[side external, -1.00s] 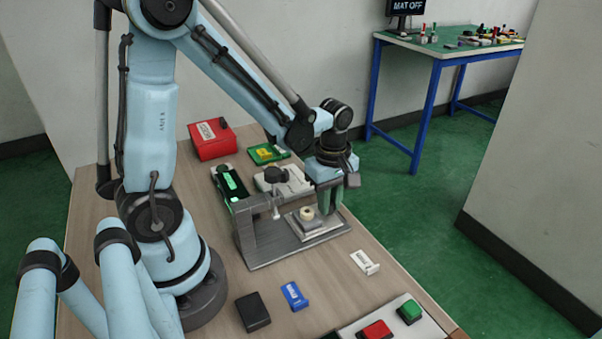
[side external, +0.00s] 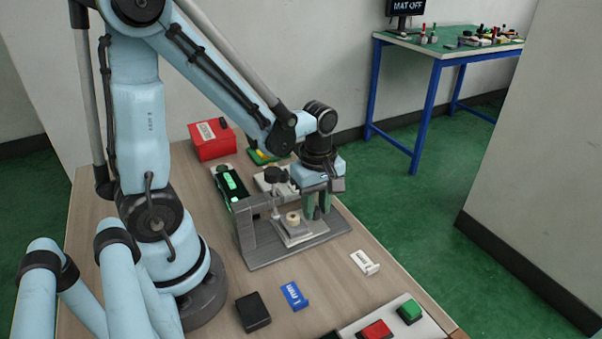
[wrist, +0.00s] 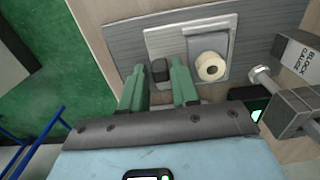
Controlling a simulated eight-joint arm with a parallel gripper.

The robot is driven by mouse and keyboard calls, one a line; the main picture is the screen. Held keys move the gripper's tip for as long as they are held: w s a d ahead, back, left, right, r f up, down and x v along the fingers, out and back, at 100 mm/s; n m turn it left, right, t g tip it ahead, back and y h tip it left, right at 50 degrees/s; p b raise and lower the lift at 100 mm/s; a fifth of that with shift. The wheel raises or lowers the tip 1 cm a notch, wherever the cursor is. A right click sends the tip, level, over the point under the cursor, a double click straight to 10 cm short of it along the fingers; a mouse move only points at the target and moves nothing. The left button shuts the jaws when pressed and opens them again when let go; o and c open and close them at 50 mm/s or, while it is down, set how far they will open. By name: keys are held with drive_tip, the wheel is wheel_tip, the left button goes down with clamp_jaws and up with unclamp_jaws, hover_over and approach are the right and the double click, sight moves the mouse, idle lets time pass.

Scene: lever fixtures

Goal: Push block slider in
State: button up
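The block slider is a pale plate (side external: 308,231) on a grey metal base, with a round cream ring-shaped piece (side external: 292,218) on it. In the wrist view the slider plate (wrist: 160,42) shows the ring (wrist: 209,67) and a small dark upright post (wrist: 160,70). My gripper (side external: 317,212) is down at the slider's right end in the side view. In the wrist view its green fingers (wrist: 158,72) stand apart, one on each side of the post. A gap shows beside the left finger; contact with the post on the right is unclear.
A red box (side external: 211,139), blue piece (side external: 294,296) and black block (side external: 252,312) sit around the fixture.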

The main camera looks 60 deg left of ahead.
wheel_tip(320, 180, up, 12)
idle(0.7)
drive_tip(key=shift+o, duration=1.3)
drive_tip(key=m, duration=0.2)
drive_tip(key=w+m+g, duration=0.1)
drive_tip(key=m, duration=0.1)
drive_tip(key=w+m, duration=0.1)
drive_tip(key=m, duration=0.1)
drive_tip(key=shift+r+g, duration=0.1)
drive_tip(key=shift+g, duration=0.2)
drive_tip(key=f+m+g, duration=0.1)
drive_tip(key=f+m, duration=0.3)
drive_tip(key=s+f+m+g, duration=0.1)
drive_tip(key=f+m, duration=0.7)
drive_tip(key=shift+s+g, duration=0.35)
drive_tip(key=shift+g, duration=0.05)
drive_tip(key=shift+c, duration=0.2)
clamp_jaws()
